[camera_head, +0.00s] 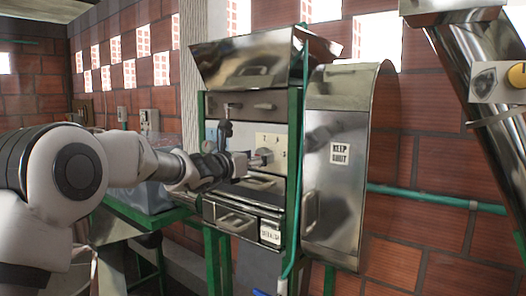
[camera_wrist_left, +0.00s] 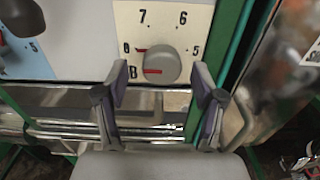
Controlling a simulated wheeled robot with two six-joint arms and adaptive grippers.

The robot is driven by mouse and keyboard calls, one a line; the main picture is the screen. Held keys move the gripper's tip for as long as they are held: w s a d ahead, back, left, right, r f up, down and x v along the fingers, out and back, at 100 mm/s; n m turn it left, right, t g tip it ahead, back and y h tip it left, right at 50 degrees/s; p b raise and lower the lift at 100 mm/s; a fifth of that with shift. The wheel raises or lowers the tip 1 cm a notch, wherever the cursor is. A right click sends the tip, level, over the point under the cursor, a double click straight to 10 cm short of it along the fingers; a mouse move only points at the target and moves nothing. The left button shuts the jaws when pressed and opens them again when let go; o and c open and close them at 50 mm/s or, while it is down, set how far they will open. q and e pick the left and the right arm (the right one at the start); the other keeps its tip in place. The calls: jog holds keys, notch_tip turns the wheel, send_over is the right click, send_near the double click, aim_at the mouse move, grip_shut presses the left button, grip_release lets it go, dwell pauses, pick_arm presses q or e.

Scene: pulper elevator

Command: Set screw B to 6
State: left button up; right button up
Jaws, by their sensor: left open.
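Screw B is a round grey knob (camera_wrist_left: 155,67) on a cream dial plate (camera_wrist_left: 125,18), with the letter B at its lower left. Numbers including 7, 6 and 5 stand around it. A red line on the knob's face lies nearly level, its direction uncertain; another short red mark is on the plate at its upper left. My left gripper (camera_wrist_left: 160,82) is open, with its fingertips on either side of and below the knob in the wrist view. Contact cannot be told. In the head view my left gripper (camera_head: 246,162) is at the dial plate (camera_head: 280,143). My right gripper is not in view.
A shiny hopper (camera_head: 245,60) sits above the panel. A metal cover marked "KEEP SHUT" (camera_head: 330,200) stands to the right. Green frame posts (camera_wrist_left: 236,40) flank the panel closely. A dark-knobbed lever (camera_head: 225,128) is left of the dial, and metal handles are below.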

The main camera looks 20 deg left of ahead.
pick_arm(q)
jog(key=shift+p+x, duration=0.35)
jog(key=shift+x, duration=0.6)
jog(key=shift+w+d+r, duration=0.15)
jog(key=shift+w+d, duration=0.1)
jog(key=shift+w, duration=0.15)
jog(key=shift+s, duration=0.1)
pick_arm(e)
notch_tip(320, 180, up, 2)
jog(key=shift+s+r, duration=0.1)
pick_arm(q)
jog(key=c, duration=1.1)
jog(key=shift+c, duration=0.2)
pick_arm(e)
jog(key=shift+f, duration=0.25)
